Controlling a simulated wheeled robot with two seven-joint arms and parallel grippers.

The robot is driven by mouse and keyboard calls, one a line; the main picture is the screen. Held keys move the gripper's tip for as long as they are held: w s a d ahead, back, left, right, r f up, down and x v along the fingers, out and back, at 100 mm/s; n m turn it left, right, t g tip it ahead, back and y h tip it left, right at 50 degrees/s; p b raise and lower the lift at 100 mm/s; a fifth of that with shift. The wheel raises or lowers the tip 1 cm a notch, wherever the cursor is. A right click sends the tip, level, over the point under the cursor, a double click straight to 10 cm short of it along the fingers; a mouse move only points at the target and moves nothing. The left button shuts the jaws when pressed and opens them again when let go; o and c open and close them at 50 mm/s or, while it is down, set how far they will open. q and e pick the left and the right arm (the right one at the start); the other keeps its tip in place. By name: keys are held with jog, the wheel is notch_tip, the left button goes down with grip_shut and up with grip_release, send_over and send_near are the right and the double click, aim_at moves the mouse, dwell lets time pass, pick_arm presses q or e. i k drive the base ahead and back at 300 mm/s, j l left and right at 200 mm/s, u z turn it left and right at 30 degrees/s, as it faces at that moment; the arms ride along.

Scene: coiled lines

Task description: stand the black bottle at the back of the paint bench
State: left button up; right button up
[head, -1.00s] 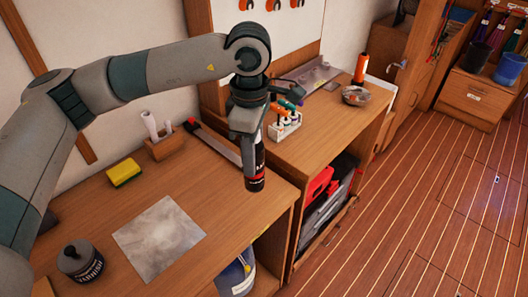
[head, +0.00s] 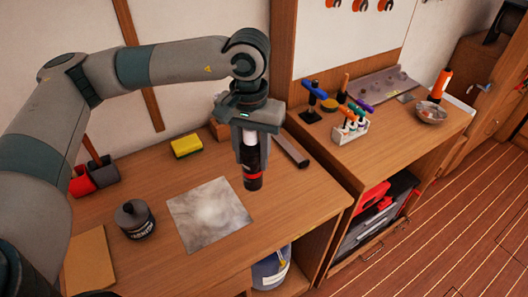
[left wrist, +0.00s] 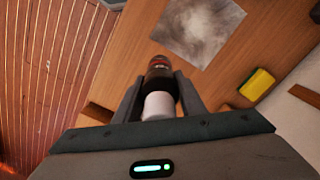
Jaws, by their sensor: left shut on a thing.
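My left gripper (head: 250,138) is shut on the black bottle (head: 252,182), which has a red band and a white part between the fingers. It hangs about upright, over the right part of the near wooden bench (head: 290,205), beside a grey-white sheet. In the left wrist view, the black bottle (left wrist: 160,66) sits between the fingers of the left gripper (left wrist: 158,95), with the bench beyond it. It seems to be above the bench top; the height is hard to tell. I cannot tell for certain which bench is the paint bench. My right gripper is not in view.
On the near bench are the sheet (head: 210,215), a dark varnish pot (head: 135,218), a yellow sponge (head: 186,146), red and dark cups (head: 92,177) and a long flat tool (head: 290,148).

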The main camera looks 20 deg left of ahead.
aim_at(147, 164)
jog(key=i+l, duration=0.1)
jog(key=l, duration=0.25)
jog(key=i+l, duration=0.1)
jog(key=l, duration=0.25)
jog(key=i+l, duration=0.1)
jog(key=l, duration=0.25)
jog(key=u, duration=1.7)
jog(key=i, duration=0.45)
